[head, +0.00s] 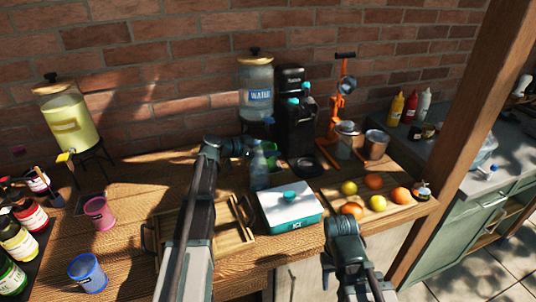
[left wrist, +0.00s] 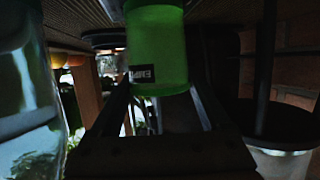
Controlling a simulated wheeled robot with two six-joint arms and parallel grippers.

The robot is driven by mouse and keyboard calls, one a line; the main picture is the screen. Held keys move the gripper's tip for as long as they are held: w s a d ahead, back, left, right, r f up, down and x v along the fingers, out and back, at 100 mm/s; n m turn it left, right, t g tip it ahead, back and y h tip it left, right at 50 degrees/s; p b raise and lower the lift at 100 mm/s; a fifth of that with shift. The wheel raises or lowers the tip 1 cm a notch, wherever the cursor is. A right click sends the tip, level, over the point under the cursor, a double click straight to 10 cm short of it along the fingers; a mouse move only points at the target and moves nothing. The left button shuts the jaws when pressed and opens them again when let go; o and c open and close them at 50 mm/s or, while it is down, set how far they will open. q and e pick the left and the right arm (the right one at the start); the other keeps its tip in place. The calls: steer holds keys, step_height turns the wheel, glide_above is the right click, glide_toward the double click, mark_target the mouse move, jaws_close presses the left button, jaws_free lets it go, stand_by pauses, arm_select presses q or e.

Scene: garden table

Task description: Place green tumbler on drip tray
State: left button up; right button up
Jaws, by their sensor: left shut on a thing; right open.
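The green tumbler (left wrist: 157,55) fills the upper middle of the left wrist view, between the fingers of my left gripper, with a small dark label near its lower edge. My left gripper (head: 246,147) is shut on it, in front of the water dispenser and left of the black machine. A dark round base (head: 306,169) juts out under the black machine, and a dark flat plate (head: 88,204) lies under the lemonade tap; I cannot tell which is the drip tray. My right gripper (head: 342,224) is open, at the table's front edge.
A clear bottle (head: 259,172) stands close to my left gripper. A white ice box (head: 290,207), a wooden tray (head: 232,237) and several fruits (head: 373,181) lie in front. The water dispenser (head: 256,82) and orange press (head: 333,125) stand behind. Pink (head: 99,213) and blue (head: 87,272) tumblers stand left.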

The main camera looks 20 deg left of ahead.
arm_select(q)
steer(key=shift+f, duration=0.1)
steer(key=o, duration=1.2)
steer(key=shift+r, duration=0.25)
steer(key=p+v, duration=0.4)
steer(key=v, duration=0.8)
steer(key=shift+s+f, duration=0.1)
